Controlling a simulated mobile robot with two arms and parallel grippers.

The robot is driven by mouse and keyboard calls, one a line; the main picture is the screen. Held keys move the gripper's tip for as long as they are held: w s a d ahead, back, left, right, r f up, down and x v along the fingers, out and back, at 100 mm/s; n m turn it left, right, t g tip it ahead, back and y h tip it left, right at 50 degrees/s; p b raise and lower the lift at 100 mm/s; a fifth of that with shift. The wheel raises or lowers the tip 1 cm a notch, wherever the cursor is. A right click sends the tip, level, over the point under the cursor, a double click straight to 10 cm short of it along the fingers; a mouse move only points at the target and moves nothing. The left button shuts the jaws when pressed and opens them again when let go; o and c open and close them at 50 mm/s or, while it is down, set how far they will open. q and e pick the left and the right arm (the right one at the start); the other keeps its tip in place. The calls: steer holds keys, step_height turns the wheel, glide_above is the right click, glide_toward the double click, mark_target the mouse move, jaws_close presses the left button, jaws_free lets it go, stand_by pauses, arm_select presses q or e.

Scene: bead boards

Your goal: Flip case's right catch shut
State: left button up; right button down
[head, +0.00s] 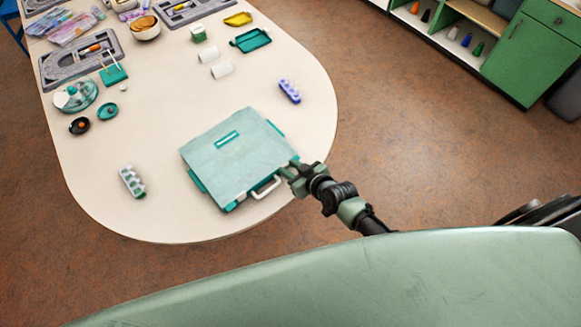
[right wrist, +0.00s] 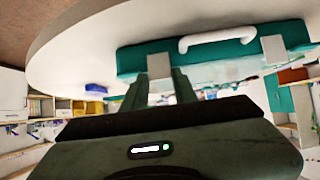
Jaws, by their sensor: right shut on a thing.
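The teal case (head: 235,155) lies closed on the table near its rounded end, lid up, with its white handle (head: 264,187) on the side facing me. The handle also shows in the right wrist view (right wrist: 215,38), where the picture is upside down. My right gripper (head: 288,170) is at the case's front right corner. In the right wrist view its fingers (right wrist: 159,84) are at the grey right catch (right wrist: 160,65) and shut on it. The other grey catch (right wrist: 272,48) is beyond the handle. The fingertips partly hide the right catch. My left gripper is not in view.
A blue bead strip (head: 290,91) lies behind the case, and a white holder with green pieces (head: 132,182) to its left. The table (head: 175,220) is clear around the case.

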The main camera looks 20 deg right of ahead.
stand_by(0.8)
steer(key=c, duration=1.1)
jaws_free()
steer(key=v, duration=0.7)
steer(key=shift+s+d+r, duration=0.15)
steer(key=shift+s+r, duration=0.05)
steer(key=shift+s, duration=0.1)
steer(key=s+d+f+m+g+h+b, duration=0.1)
steer(key=s+d+f+g+b, duration=0.1)
steer(key=s+f, duration=0.7)
steer(key=s+d+f+g+h+b, duration=0.1)
steer(key=s+d+f+g+b, duration=0.15)
steer(key=s+f, duration=0.7)
steer(key=s+d+f+m+g+h+b, duration=0.15)
steer(key=s+f, duration=0.25)
steer(key=f, duration=1.1)
steer(key=s+f+g+b, duration=0.1)
steer(key=s+f, duration=0.1)
steer(key=s, duration=0.3)
steer(key=s+f+g, duration=0.1)
steer(key=s+f, duration=0.2)
steer(key=s, duration=0.2)
steer(key=s+f+g+b, duration=0.1)
steer(key=s+f, duration=0.1)
steer(key=s, duration=0.2)
steer(key=shift+s+d+f+n+g+h+b, duration=0.15)
steer(key=shift+s+d+n+g+h+b, duration=0.15)
steer(key=shift+s+d+h+b, duration=0.1)
